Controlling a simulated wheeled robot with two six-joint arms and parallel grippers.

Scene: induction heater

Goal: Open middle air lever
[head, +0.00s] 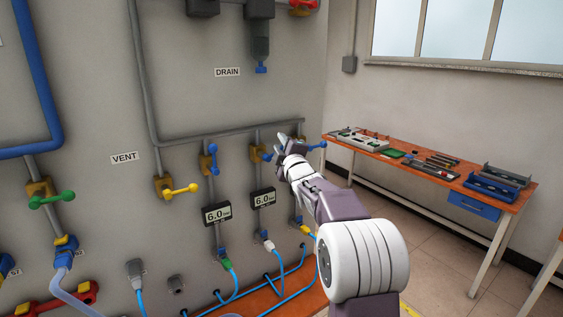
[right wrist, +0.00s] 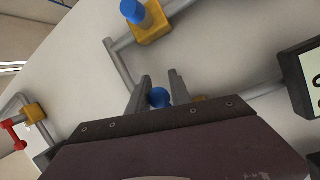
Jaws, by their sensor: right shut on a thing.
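The middle air lever (head: 265,154) is blue and sits on a yellow valve body on the grey panel, above the middle 6.0 gauge. My right gripper (head: 279,143) is at this lever, shut on its blue handle, and hides part of it. In the right wrist view the blue knob (right wrist: 158,98) lies between the two fingers of the gripper (right wrist: 159,88). The left air lever (head: 209,161) is blue and points downward. Another blue lever (head: 318,146) shows just right of my gripper, its body mostly hidden. My left gripper is not in view.
A vent valve with a yellow handle (head: 180,189) and a green-handled valve (head: 52,198) are further left. Gauges (head: 216,213) and hoses lie below the levers. A workbench (head: 437,170) with tools stands at right. Grey pipes run above the levers.

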